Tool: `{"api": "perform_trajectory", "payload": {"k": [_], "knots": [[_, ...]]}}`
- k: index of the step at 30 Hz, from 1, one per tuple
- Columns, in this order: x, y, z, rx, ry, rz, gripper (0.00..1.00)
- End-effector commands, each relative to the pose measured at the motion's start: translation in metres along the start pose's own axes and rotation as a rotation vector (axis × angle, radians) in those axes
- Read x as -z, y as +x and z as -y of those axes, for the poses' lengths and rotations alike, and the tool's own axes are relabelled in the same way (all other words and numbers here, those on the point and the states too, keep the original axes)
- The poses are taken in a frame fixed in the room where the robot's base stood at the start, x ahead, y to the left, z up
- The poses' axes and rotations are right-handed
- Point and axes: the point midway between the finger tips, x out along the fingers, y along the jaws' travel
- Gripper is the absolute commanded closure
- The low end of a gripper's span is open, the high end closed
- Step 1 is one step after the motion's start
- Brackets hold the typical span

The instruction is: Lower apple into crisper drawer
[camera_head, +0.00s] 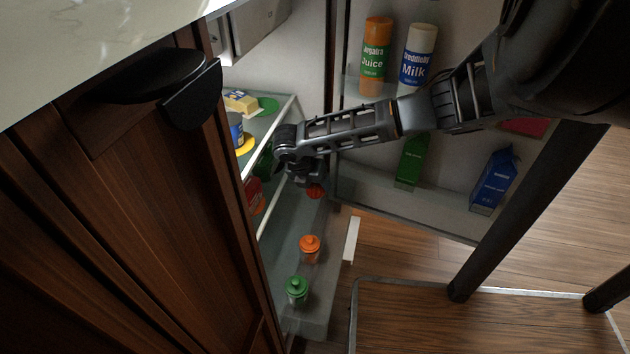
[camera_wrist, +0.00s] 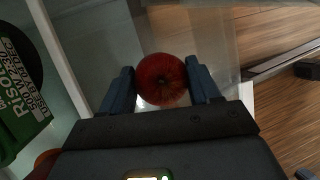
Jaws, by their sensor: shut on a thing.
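The red apple (camera_wrist: 163,80) is between the two fingers of my gripper (camera_wrist: 162,88) in the wrist view. In the head view the apple (camera_head: 315,191) shows just below my gripper (camera_head: 306,178). My gripper is shut on it. The crisper drawer (camera_head: 318,280) is pulled out at the bottom of the fridge, with clear walls and a white front strip (camera_head: 351,239). The apple is held above the far part of the drawer; the exact height is hard to tell.
Glass shelves (camera_head: 284,108) with food sit left of my gripper; a green package (camera_wrist: 20,95) is close by in the wrist view. The open fridge door holds juice (camera_head: 376,58), milk (camera_head: 418,56), a green carton (camera_head: 411,162) and a blue carton (camera_head: 494,180). A wooden cabinet stands left.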

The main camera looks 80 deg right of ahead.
Motion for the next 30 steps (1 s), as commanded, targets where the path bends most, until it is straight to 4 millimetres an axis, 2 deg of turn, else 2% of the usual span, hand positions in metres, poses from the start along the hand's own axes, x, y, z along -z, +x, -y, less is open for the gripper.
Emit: {"api": "perform_trajectory", "payload": {"k": [30], "knots": [[0.018, 0.043, -0.008, 0.001, 0.0, 0.0, 0.7]]}}
